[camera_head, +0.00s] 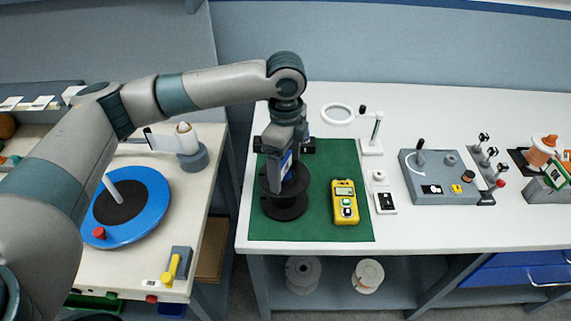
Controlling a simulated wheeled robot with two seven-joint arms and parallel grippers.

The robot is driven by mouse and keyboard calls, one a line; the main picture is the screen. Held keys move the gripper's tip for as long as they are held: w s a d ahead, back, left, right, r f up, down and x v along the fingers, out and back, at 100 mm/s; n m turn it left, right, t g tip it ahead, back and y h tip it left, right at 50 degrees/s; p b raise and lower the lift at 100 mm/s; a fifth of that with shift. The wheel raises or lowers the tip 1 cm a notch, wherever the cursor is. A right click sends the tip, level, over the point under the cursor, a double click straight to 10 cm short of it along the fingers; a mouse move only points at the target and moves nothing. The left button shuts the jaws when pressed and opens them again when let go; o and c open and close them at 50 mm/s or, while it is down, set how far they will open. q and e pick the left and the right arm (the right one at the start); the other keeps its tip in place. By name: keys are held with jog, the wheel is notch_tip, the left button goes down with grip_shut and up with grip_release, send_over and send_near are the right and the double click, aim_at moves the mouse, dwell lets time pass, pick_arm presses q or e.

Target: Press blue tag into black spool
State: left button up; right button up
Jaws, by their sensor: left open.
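The black spool (285,208) stands upright on the green mat (340,158), near its left side. My left arm reaches over from the left, and my left gripper (284,184) points down at the top of the spool, overlapping its upper flange in the view. The gripper is open, though its fingers are partly hidden against the dark spool. A blue patch with white (286,164) shows at the gripper; I cannot tell if it is the blue tag or a part of the gripper. The spool's centre is hidden by the gripper. My right gripper is not in view.
A yellow meter (344,202) lies on the mat right of the spool. A blue disc (152,190) is on the left table. The mat's front is clear.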

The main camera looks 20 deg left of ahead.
pick_arm(q)
jog(key=shift+r, duration=0.1)
jog(key=shift+r+b, duration=0.3)
jog(key=shift+r, duration=0.45)
notch_tip(320, 180, up, 16)
jog(key=b, duration=0.3)
jog(key=shift+f, duration=0.15)
jog(key=shift+f, duration=0.1)
